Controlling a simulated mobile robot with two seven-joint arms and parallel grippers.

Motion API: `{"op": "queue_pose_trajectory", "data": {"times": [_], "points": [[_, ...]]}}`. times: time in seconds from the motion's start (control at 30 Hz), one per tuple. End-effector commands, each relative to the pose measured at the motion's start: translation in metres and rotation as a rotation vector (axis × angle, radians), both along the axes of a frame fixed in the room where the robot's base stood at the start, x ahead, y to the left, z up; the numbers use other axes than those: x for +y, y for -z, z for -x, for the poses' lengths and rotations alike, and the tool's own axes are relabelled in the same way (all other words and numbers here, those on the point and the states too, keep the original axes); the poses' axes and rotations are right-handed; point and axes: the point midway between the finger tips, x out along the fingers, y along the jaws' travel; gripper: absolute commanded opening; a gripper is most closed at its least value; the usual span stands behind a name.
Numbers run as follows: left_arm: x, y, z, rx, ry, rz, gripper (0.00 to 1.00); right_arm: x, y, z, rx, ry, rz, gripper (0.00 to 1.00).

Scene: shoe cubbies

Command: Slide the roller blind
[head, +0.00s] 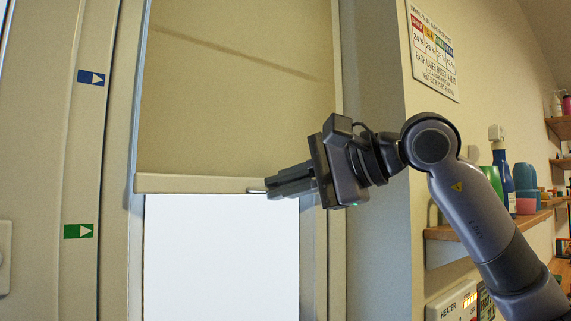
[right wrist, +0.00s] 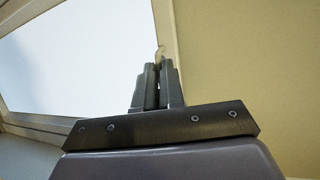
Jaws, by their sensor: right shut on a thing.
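The beige roller blind (head: 235,100) covers the upper part of the window in the head view. Its pale bottom bar (head: 190,184) runs level across the window, and it also shows in the right wrist view (right wrist: 168,25). The bar's height lies between a blue arrow marker (head: 91,77) and a green arrow marker (head: 78,231), nearer the green. Bright white pane (head: 220,255) shows below. My right gripper (head: 272,187) comes from the right and is shut on a small metal pull tab (right wrist: 160,53) at the bar. My left gripper is in neither view.
A window frame post (head: 337,255) and wall stand close behind my right gripper. At right, a wooden shelf (head: 470,228) holds bottles below a printed sign (head: 432,52). A heater panel (head: 452,305) is at lower right.

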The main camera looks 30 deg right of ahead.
Motion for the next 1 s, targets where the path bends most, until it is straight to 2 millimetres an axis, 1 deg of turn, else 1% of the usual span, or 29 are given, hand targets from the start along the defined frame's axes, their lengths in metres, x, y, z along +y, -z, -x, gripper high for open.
{"op": "queue_pose_trajectory", "data": {"times": [0.03,0.33,0.37,0.4,0.5,0.7,0.83,1.0], "points": [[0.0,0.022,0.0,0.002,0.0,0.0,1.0,0.0,0.029,0.0,0.004,0.001,0.005,0.0],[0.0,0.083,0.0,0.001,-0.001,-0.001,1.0,0.0,0.116,0.0,0.005,0.0,0.005,0.0],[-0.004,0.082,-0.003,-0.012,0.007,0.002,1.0,0.0,0.124,0.0,0.004,0.0,0.005,0.0],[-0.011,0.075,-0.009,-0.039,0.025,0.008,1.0,0.0,0.136,0.0,0.005,0.0,0.004,0.0],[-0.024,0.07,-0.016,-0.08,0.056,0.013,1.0,0.0,0.161,0.0,0.005,0.0,0.005,0.0],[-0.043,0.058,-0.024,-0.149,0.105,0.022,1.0,0.0,0.202,0.0,0.002,0.001,0.004,0.0],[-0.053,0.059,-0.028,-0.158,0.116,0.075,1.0,0.0,0.22,0.0,0.003,0.001,0.005,0.0],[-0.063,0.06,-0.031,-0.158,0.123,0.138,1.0,0.0,0.233,0.0,0.002,0.0,0.004,0.0]]}}
